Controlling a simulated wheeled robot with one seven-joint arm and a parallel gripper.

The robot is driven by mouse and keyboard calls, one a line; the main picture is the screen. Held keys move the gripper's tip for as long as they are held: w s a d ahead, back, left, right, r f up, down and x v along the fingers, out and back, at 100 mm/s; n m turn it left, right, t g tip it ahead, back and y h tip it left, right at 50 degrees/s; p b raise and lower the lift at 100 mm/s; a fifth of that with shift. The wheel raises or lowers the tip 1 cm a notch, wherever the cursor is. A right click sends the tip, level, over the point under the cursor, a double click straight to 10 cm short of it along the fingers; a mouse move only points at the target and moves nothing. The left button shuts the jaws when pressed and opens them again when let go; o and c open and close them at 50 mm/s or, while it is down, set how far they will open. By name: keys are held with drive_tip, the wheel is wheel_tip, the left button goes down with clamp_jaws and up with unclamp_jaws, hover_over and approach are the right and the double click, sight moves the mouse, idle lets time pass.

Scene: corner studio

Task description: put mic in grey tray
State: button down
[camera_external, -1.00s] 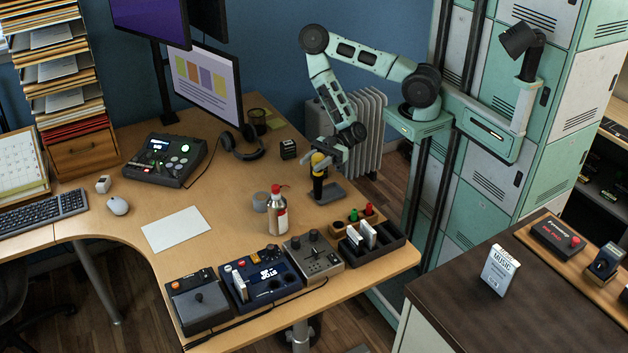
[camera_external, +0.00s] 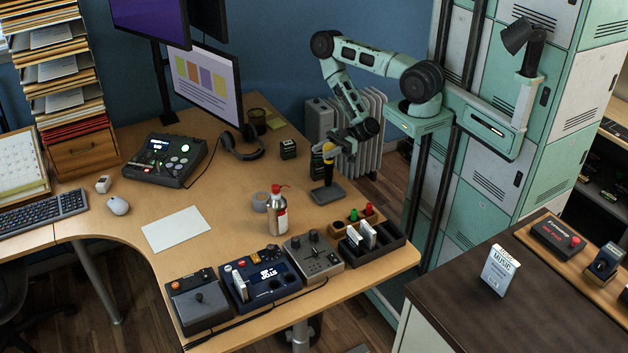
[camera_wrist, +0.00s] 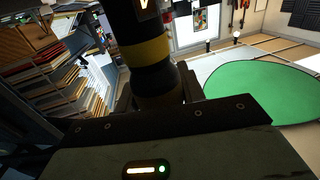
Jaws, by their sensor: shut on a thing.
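The mic is a dark upright cylinder with a yellow band near its top (camera_external: 329,151), above the back part of the desk. My gripper (camera_external: 334,144) is shut on its upper part. The wrist view shows the dark body with its yellow band (camera_wrist: 150,50) between my fingers (camera_wrist: 158,98). The grey tray (camera_external: 322,197) is a small flat dark-grey piece on the desk, right below the mic. The mic's lower end overlaps the tray in the picture; I cannot tell whether they touch.
A red-capped bottle (camera_external: 277,214) and a grey roll (camera_external: 260,201) stand left of the tray. A small dark cube (camera_external: 288,149) stands behind. Headphones (camera_external: 243,148) lie further left.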

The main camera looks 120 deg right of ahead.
drive_tip(key=shift+f, duration=2.2)
drive_tip(key=shift+f+b, duration=0.25)
drive_tip(key=shift+b, duration=0.05)
drive_tip(key=c, duration=0.9)
unclamp_jaws()
drive_tip(key=shift+o, duration=0.2)
drive_tip(key=shift+r, duration=0.1)
drive_tip(key=s+d+b, duration=0.2)
drive_tip(key=s, duration=0.9)
drive_tip(key=shift+s+d, duration=0.15)
drive_tip(key=shift+s, duration=0.25)
drive_tip(key=shift+r, duration=0.1)
